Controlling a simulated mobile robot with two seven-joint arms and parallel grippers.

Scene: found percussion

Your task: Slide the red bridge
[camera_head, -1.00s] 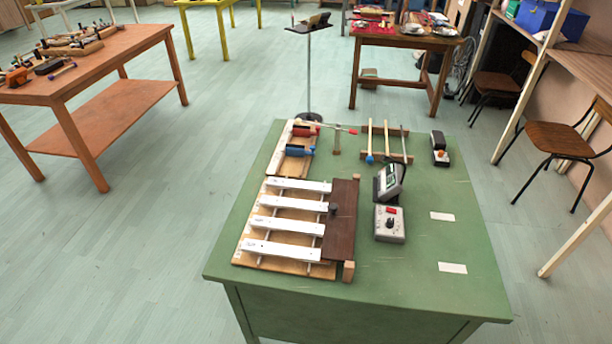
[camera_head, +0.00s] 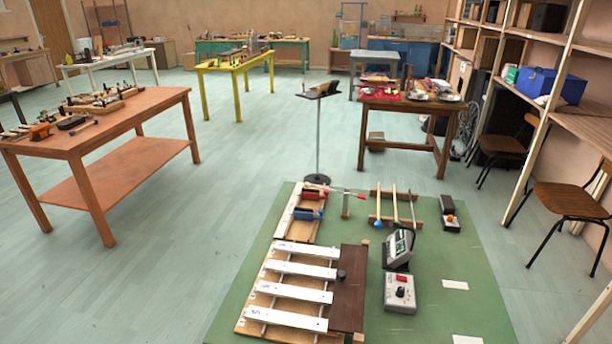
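A red piece (camera_head: 313,193) sits on a small wooden board (camera_head: 290,226) at the back left of the green table (camera_head: 238,310). A blue piece (camera_head: 309,214) sits just in front of it on the same board. They are small here, and I cannot tell whether the red piece is a bridge. A red-tipped stick (camera_head: 345,191) extends right from beside the red piece, near a small wooden post. Neither of my grippers is in view.
A xylophone with white bars (camera_head: 300,269) and a dark brown board (camera_head: 349,290) lies in front. A grey box with a knob (camera_head: 399,293), a tilted display (camera_head: 397,247) and a wooden rack (camera_head: 395,219) stand right. An orange-brown table (camera_head: 135,110) is left, with open floor between.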

